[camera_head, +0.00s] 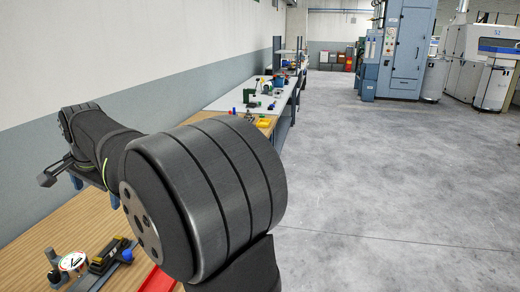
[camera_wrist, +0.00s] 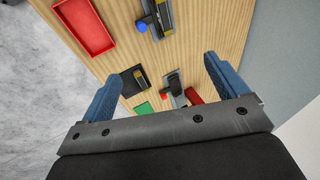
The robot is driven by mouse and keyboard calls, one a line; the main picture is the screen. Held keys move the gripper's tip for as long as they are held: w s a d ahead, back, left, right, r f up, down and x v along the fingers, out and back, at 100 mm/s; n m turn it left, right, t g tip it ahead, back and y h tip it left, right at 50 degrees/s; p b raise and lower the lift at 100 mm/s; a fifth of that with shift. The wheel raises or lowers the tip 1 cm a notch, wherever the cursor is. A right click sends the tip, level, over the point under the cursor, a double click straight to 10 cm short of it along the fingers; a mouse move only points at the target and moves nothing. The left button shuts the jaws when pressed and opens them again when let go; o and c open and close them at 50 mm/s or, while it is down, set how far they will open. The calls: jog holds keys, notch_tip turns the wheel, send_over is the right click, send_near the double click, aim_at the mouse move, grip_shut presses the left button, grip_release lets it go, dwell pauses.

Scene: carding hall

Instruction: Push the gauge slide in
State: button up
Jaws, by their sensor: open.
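A round white dial gauge (camera_head: 73,262) with a red needle stands on the wooden bench at the lower left of the head view. Beside it is a dark block with yellow parts (camera_head: 108,256) on a grey rail. I cannot tell for sure which part is the gauge slide, or how far in it is. My gripper (camera_wrist: 165,70) is open and empty above the bench, its blue fingers spread apart. In the wrist view a dark device with a blue knob (camera_wrist: 157,16) lies beyond the fingertips, and a grey and black device (camera_wrist: 173,90) shows between the fingers.
A red tray (camera_wrist: 84,26) lies near the bench edge; a black and yellow piece (camera_wrist: 133,80), a green piece (camera_wrist: 144,108) and a red piece (camera_wrist: 194,96) lie nearby. A wall (camera_head: 120,48) runs along the bench. The floor (camera_head: 390,180) at right is clear.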

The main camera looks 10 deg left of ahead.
jog(key=c, duration=0.8)
jog(key=n+g, duration=0.1)
jog(key=n, duration=1.4)
send_near(127, 252)
jog(key=x, duration=0.9)
jog(key=shift+s+d, duration=0.1)
jog(key=shift+c, duration=0.2)
